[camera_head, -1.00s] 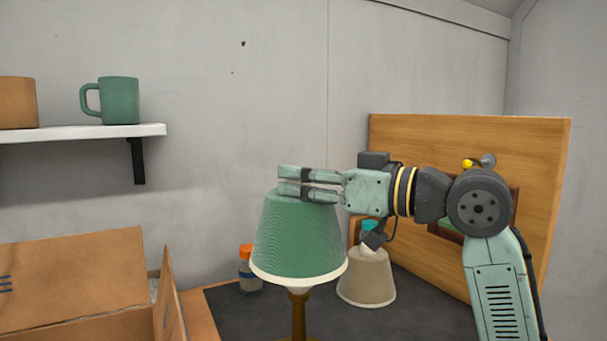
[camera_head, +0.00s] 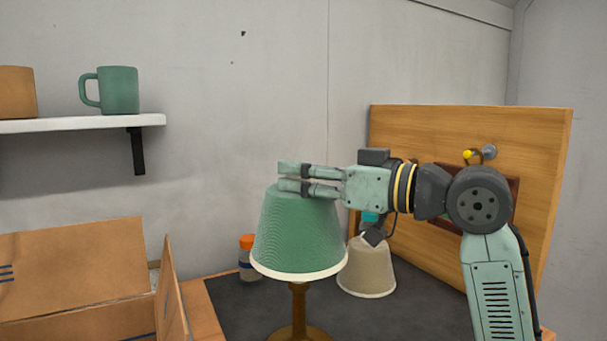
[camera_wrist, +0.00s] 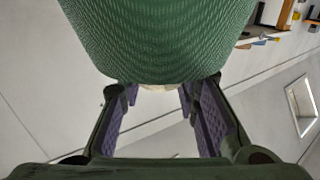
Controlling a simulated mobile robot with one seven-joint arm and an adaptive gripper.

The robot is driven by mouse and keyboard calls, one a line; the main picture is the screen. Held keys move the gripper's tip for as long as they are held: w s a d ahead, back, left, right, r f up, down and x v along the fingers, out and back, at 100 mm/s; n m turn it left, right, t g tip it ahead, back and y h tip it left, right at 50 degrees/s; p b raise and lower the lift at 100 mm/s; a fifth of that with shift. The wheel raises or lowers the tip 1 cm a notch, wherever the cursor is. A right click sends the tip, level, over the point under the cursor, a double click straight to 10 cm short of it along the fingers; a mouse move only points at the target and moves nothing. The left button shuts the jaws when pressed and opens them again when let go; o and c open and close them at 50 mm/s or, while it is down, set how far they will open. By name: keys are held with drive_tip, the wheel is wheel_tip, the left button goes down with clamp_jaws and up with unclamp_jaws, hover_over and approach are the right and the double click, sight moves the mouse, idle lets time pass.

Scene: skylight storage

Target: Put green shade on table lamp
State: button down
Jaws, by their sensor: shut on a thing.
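The green shade (camera_head: 300,235) with a cream lower rim is upright over the table lamp (camera_head: 299,310), whose brown stem and round base show below it in the head view. The bulb is hidden inside the shade. My gripper (camera_head: 292,178) is at the top of the shade, its fingers pointing left, and is shut on the shade's upper part. In the wrist view the green shade (camera_wrist: 158,40) fills the top, just beyond my fingers. Whether the shade rests on the lamp is hidden.
A beige shade (camera_head: 367,268) stands on the dark mat (camera_head: 400,310) to the right. An orange-capped bottle (camera_head: 249,258) is behind left. An open cardboard box (camera_head: 75,265) is at left, below a shelf (camera_head: 80,125) with mugs. A wooden board (camera_head: 540,200) stands behind my arm.

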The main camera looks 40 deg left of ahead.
drive_tip(key=shift+f, duration=0.1)
idle(0.5)
drive_tip(key=shift+f+b, duration=1.9)
drive_tip(key=shift+f, duration=1.05)
drive_tip(key=shift+f+b, duration=0.9)
drive_tip(key=shift+f, duration=0.5)
drive_tip(key=shift+r, duration=0.1)
drive_tip(key=c, duration=1.1)
unclamp_jaws()
drive_tip(key=shift+o, duration=1.1)
drive_tip(key=shift+d, duration=0.15)
